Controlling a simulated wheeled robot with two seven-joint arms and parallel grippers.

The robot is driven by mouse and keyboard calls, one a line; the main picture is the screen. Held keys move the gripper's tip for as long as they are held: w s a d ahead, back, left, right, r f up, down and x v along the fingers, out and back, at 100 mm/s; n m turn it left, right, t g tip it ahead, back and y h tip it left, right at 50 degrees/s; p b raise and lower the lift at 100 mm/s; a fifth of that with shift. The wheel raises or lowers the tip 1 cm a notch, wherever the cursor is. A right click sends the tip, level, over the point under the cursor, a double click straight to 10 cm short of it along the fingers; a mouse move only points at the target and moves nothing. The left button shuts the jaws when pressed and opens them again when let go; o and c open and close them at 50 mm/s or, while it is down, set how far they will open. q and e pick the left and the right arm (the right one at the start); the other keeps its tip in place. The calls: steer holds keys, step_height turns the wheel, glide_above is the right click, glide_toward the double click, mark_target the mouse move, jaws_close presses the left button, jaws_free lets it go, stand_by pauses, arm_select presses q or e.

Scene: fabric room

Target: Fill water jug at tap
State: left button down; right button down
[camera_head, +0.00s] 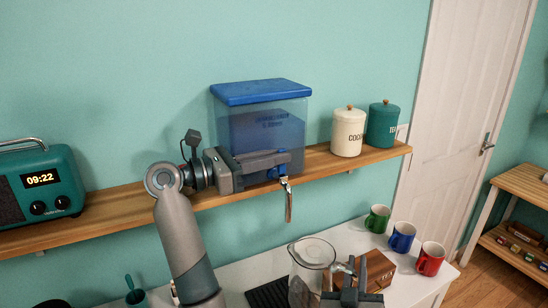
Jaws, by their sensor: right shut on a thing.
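A glass jug (312,252) stands or is held low over the white table, below and right of the tap. Its lower part is partly hidden. My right gripper (345,272) is at the jug's right side, shut on it, apparently at the handle. A blue water dispenser (261,126) sits on the wooden shelf, with water visible in its clear body. Its tap (285,180) projects from the lower front, with a metal lever hanging down. My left gripper (268,164) is level with the tap, its fingers in front of the dispenser's lower part. I cannot tell whether they touch the tap.
Green, blue and red mugs (403,237) stand right on the white table (418,286), near a wooden box (378,268). A black drip mat (268,294) lies left of the jug. The shelf (120,203) also holds a clock radio (40,184) and two canisters (348,133).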

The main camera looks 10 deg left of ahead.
mark_target(280, 171)
arm_select(q)
steer(key=shift+s+m, duration=0.15)
steer(key=shift+m, duration=0.25)
steer(key=shift+s+d+f+m, duration=0.25)
steer(key=shift+s+d+m, duration=0.15)
steer(key=shift+m, duration=1.05)
steer(key=shift+s+d+f+m, duration=0.25)
steer(key=shift+s+m, duration=0.15)
steer(key=shift+m, duration=1)
steer(key=shift+s+d+f+m, duration=0.25)
steer(key=shift+s+d+m, duration=0.15)
steer(key=shift+m, duration=1.05)
steer(key=c, duration=1.8)
jaws_free()
steer(key=shift+c, duration=0.2)
steer(key=shift+s+a, duration=0.1)
steer(key=shift+a, duration=0.05)
steer(key=v, duration=1.1)
steer(key=shift+s+a, duration=0.25)
steer(key=shift+a, duration=0.05)
